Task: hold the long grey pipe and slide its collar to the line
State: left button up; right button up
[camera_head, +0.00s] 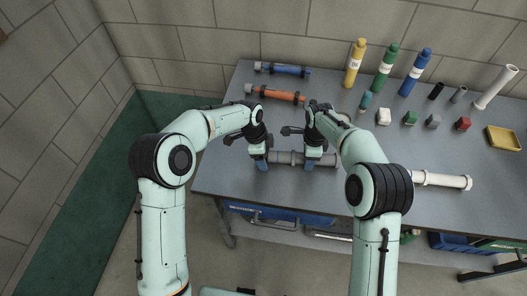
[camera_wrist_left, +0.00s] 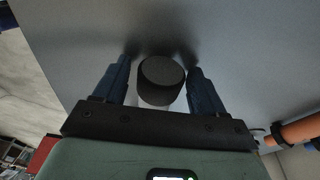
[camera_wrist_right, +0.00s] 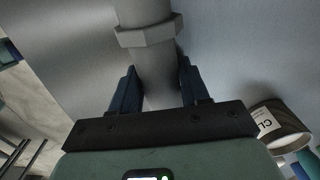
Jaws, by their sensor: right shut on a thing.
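The long grey pipe (camera_head: 286,157) lies across the front of the grey table, between and under my two grippers. My left gripper (camera_head: 263,165) is at its left end; in the left wrist view, its fingers stand on both sides of the dark round pipe end (camera_wrist_left: 161,80), with a small gap showing. My right gripper (camera_head: 312,163) is shut on the pipe farther right. In the right wrist view, a faceted grey collar (camera_wrist_right: 147,36) rings the pipe just beyond the fingers. I cannot make out the line.
An orange pipe (camera_head: 278,95) and a blue pipe (camera_head: 286,69) lie behind. A white pipe (camera_head: 441,180) lies right of my right arm. Bottles (camera_head: 384,68), small blocks (camera_head: 410,118) and a yellow tray (camera_head: 503,138) stand at the back right. The table's front edge is close.

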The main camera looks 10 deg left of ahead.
aim_at(272, 153)
pick_arm(q)
jog(key=c, duration=0.7)
jog(key=shift+o, duration=0.2)
jog(key=shift+d, duration=0.3)
jog(key=shift+w+d, duration=0.15)
jog(key=shift+d, duration=1.15)
pick_arm(e)
jog(key=shift+a, duration=0.1)
pick_arm(q)
jog(key=o, duration=0.9)
